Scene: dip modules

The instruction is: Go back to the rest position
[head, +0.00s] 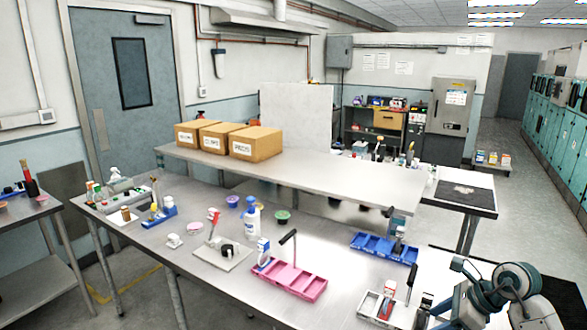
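My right arm (495,290) comes in at the lower right corner, beside the front edge of the steel table. Its gripper end is near the bottom edge, close to the white-grey tray, and its fingers cannot be made out. My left arm and gripper are not in view. A pink tray (300,284) with compartments lies at the front middle of the table (215,278). A blue tray (368,243) lies to its right and further back. A white-grey tray (370,306) with a red and white item in it lies at the front right. Dark-handled tools stand at these trays.
A raised shelf (340,180) with several cardboard boxes (256,144) runs behind the table. A white bottle (252,220), small bowls (283,216) and a grey plate (222,254) stand on the table. A side table (30,222) is at left. Floor is open at right.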

